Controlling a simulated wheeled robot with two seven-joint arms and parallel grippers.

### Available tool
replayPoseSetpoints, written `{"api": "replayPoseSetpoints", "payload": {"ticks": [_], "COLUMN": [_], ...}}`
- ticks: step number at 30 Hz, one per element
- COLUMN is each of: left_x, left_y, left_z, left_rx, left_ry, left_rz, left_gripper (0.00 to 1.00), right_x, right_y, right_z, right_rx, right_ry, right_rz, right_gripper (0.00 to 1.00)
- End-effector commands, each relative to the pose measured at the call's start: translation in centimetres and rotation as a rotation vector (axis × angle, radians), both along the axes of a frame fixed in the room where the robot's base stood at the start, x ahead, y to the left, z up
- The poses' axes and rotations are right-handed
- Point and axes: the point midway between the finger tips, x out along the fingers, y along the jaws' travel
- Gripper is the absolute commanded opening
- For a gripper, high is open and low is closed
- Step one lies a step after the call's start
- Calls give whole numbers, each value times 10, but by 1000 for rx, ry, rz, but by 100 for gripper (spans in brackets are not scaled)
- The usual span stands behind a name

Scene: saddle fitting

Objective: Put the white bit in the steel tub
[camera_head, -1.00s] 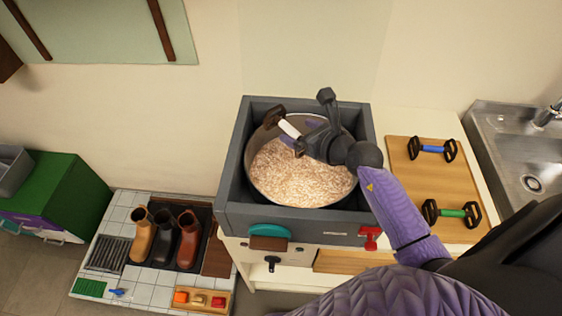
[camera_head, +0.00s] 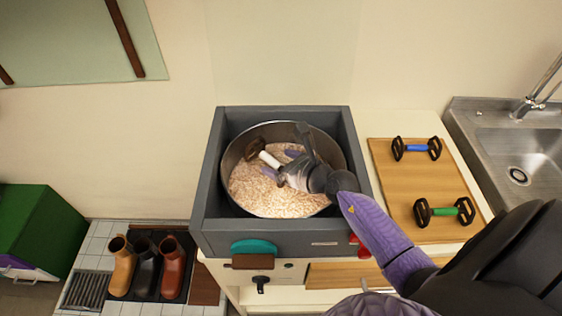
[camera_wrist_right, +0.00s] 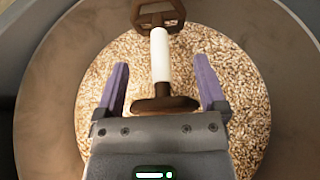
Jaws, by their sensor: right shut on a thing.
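The white bit has a white bar (camera_head: 269,159) and brown end pieces. It is over the grain inside the round steel tub (camera_head: 283,131), towards the tub's far left. My right gripper (camera_head: 281,164) reaches into the tub from the right and is shut on the bit. In the right wrist view the bit's white bar (camera_wrist_right: 160,55) points away from the palm, with its near brown end between the two purple fingers. I cannot tell whether the bit touches the grain. My left gripper is not in view.
The tub sits in a grey square box (camera_head: 214,200) and holds pale grain (camera_head: 262,200). To the right, a wooden board (camera_head: 388,180) carries a blue-handled bit (camera_head: 416,148) and a green-handled bit (camera_head: 444,212), beside a steel sink (camera_head: 520,150). Boots (camera_head: 145,268) stand lower left.

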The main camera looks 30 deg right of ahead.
Motion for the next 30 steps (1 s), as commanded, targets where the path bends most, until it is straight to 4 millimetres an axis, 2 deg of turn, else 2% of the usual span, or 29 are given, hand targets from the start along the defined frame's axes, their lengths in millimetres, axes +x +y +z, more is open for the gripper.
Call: {"api": "replayPoseSetpoints", "payload": {"ticks": [2, 3, 4, 11, 15, 24, 30], "left_x": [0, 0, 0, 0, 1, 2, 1], "left_y": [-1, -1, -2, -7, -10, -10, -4], "left_z": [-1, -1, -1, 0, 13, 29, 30], "left_rx": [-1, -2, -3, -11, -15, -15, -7], "left_ry": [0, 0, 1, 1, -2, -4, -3], "left_rz": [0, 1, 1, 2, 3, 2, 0], "left_gripper": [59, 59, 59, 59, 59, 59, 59], "right_x": [-1, -1, -1, -2, -5, -79, -105], "right_y": [1, 1, 1, 2, 1, -17, -23], "right_z": [-3, -3, -4, -3, 13, 43, 53], "right_rx": [3, 3, 3, 4, 4, 0, 1], "right_ry": [5, 7, 8, 10, 9, 11, 6], "right_rz": [1, 0, 0, 2, 1, 2, 1], "right_gripper": [16, 97, 100, 100, 100, 100, 100]}}
